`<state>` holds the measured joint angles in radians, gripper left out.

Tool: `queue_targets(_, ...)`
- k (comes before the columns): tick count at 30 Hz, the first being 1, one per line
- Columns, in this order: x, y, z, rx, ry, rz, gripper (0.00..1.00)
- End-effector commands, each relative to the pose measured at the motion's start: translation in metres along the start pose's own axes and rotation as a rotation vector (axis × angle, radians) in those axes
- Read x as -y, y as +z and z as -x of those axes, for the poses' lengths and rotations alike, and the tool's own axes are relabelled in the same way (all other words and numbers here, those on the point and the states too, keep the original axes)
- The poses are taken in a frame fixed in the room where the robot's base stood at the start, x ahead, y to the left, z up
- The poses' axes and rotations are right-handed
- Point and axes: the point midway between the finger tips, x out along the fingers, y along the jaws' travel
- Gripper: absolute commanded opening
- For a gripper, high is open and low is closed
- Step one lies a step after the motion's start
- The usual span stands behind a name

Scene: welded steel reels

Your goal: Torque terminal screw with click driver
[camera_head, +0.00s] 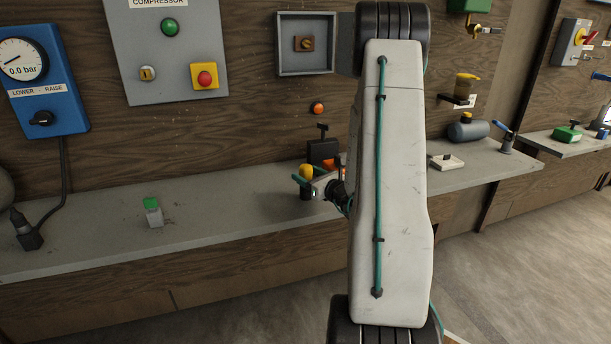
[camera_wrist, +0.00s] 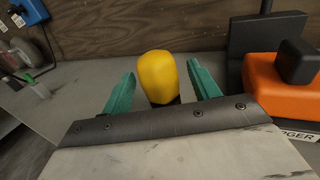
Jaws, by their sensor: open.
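A driver with a rounded yellow handle (camera_head: 306,170) stands upright on the grey bench, with a dark lower part. In the wrist view the yellow handle (camera_wrist: 158,76) lies between the two teal fingers of my gripper (camera_wrist: 161,80), with a gap on each side. My gripper (camera_head: 311,176) is open around or just short of the handle; the exact depth cannot be told. A grey open-fronted box (camera_head: 279,45) on the wall holds a small brown block (camera_head: 304,43), perhaps the terminal; no screw can be made out.
An orange and black charger (camera_wrist: 275,88) stands close right of the handle, with a black upright block (camera_head: 322,150) behind. A small green-topped block (camera_head: 152,211) sits on the bench (camera_head: 90,236) to the left, with free room between. My arm hides part of the bench.

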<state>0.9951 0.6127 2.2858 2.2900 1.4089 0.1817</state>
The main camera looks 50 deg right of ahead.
Motion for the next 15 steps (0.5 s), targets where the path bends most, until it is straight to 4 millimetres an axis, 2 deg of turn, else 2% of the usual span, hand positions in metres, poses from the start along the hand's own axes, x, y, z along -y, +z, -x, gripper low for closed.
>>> queue_targets(3, -0.002, 0.001, -0.02, 0.001, 0.004, 0.0, 0.61)
queue_targets(6, -0.001, 0.001, -0.029, 0.0, 0.002, -0.001, 0.61)
queue_targets(12, 0.0, 0.001, -0.029, 0.0, 0.0, -0.001, 0.61)
queue_targets(14, 0.0, 0.001, -0.029, 0.0, 0.0, -0.001, 0.47)
queue_targets(15, 0.0, 0.001, -0.029, 0.0, 0.0, -0.001, 0.36)
